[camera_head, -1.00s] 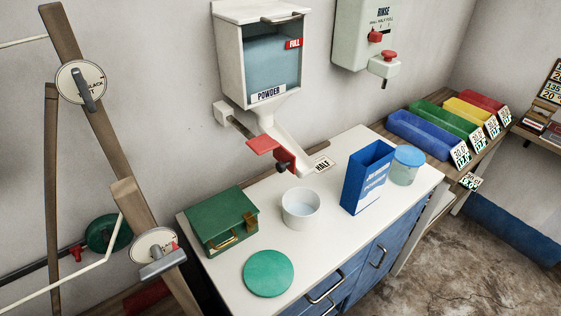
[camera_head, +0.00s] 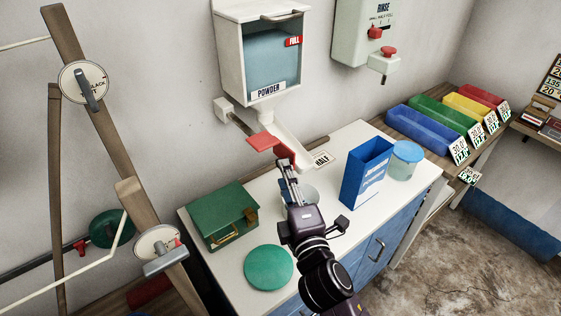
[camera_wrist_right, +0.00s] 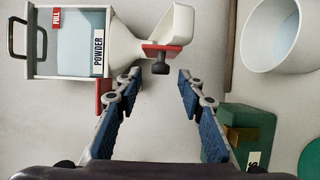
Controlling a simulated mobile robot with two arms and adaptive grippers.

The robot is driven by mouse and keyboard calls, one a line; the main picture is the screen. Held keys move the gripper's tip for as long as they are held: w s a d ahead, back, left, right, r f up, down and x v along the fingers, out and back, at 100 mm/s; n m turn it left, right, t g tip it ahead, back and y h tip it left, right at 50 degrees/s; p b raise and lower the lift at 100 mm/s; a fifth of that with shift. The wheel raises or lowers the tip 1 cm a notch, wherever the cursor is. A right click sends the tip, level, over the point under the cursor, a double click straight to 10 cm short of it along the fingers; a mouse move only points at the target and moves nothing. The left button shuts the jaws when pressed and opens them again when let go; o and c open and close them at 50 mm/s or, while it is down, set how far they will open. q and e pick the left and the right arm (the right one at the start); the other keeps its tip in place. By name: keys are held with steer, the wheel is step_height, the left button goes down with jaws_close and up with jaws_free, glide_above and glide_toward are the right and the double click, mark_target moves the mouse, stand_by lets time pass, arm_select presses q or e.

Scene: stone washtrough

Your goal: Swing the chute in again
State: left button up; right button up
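The white chute (camera_head: 281,128) hangs below the powder dispenser (camera_head: 271,62) and slopes down to the right over the counter. In the right wrist view the chute (camera_wrist_right: 176,28) carries a red clamp piece (camera_wrist_right: 161,48) with a dark knob (camera_wrist_right: 160,67). My right gripper (camera_head: 286,164) is at the chute's lower end and partly hides it in the head view. In the right wrist view its fingers (camera_wrist_right: 158,80) are spread, with the knob between or just beyond the tips. I cannot tell whether they touch it. My left gripper is not in view.
A white tub (camera_head: 313,193) stands partly hidden behind my right gripper. A green box (camera_head: 220,217), a green lid (camera_head: 268,267), a blue carton (camera_head: 366,172) and a jar (camera_head: 405,162) stand around it. A red plate (camera_head: 261,141) sticks out left of the chute.

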steer(key=shift+p+x, duration=0.4)
steer(key=shift+x, duration=2.35)
steer(key=shift+c, duration=0.2)
jaws_close()
steer(key=shift+f, duration=0.1)
